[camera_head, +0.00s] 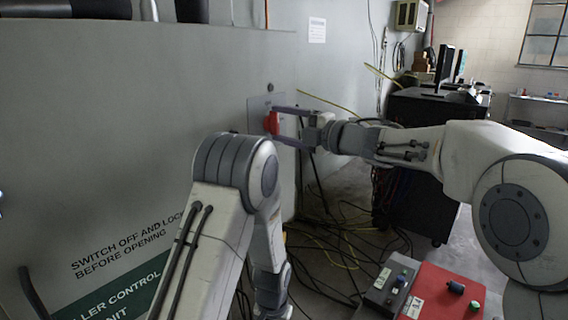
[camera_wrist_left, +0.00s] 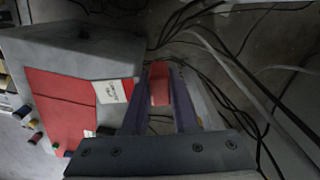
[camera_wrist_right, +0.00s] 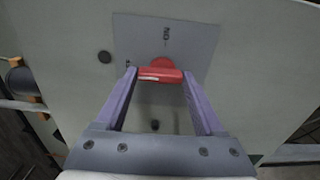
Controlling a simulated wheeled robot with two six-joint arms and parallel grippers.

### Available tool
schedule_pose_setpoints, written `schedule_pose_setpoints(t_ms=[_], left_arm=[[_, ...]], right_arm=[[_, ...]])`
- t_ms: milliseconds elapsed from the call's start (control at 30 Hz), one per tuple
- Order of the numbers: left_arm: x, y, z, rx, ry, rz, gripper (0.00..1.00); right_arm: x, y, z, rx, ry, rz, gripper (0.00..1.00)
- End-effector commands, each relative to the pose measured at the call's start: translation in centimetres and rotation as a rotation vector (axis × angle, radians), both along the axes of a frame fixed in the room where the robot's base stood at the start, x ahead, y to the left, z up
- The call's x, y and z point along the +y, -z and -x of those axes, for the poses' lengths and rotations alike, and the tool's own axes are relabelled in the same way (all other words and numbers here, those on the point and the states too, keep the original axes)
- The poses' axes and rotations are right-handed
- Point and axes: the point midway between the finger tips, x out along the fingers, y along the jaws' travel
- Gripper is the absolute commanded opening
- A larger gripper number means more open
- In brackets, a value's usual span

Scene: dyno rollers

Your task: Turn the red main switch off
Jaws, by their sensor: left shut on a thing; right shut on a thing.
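The red main switch (camera_head: 272,123) sits on a grey plate on the large grey cabinet's face. In the right wrist view the red switch (camera_wrist_right: 162,74) has its bar lying crosswise, with an "ON" mark above it and a small unreadable mark to its left. My right gripper (camera_head: 279,124) is shut on the switch's bar, one finger at each end, as the right wrist view also shows (camera_wrist_right: 160,78). My left gripper (camera_wrist_left: 163,75) is shut on a small red block-like thing (camera_wrist_left: 159,84). The head view does not clearly show the left gripper's fingers.
A grey and red control box (camera_head: 446,292) with buttons stands at the lower right. Black and yellow cables (camera_head: 335,235) cover the floor by the cabinet (camera_head: 110,110). A black desk (camera_head: 425,105) with monitors stands behind my right arm.

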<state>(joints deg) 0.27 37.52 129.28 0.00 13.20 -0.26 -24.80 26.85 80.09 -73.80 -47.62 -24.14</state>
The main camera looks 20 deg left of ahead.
Motion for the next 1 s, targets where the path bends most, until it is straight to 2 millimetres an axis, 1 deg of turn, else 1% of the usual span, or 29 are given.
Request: schedule_pose_setpoints(t_ms=[167,200,233,267,500,633,767,1000], left_arm=[[0.0,0.0,0.0,0.000,0.000,0.000,0.00],[0.0,0.0,0.0,0.000,0.000,0.000,0.00],[0.0,0.0,0.0,0.000,0.000,0.000,0.00],[0.0,0.0,0.0,0.000,0.000,0.000,0.00],[0.0,0.0,0.0,0.000,0.000,0.000,0.00],[0.0,0.4,0.0,0.000,0.000,0.000,0.00],[0.0,1.1,0.0,0.000,0.000,0.000,0.00],[0.0,2.1,0.0,0.000,0.000,0.000,0.00]], right_arm=[[0.1,0.2,0.2,-0.002,-0.006,0.005,0.15],[0.1,0.2,0.2,-0.001,-0.006,0.005,0.82],[0.1,0.2,0.1,-0.001,-0.005,0.005,0.93],[0.1,0.2,0.1,-0.001,-0.005,0.005,1.00],[0.0,0.1,0.1,0.000,-0.002,0.002,1.00],[-0.9,0.1,0.3,-0.002,0.000,0.001,1.00],[-3.0,0.2,1.1,-0.001,0.002,0.000,1.00],[-7.9,0.2,2.8,-0.002,0.002,0.002,1.00]])
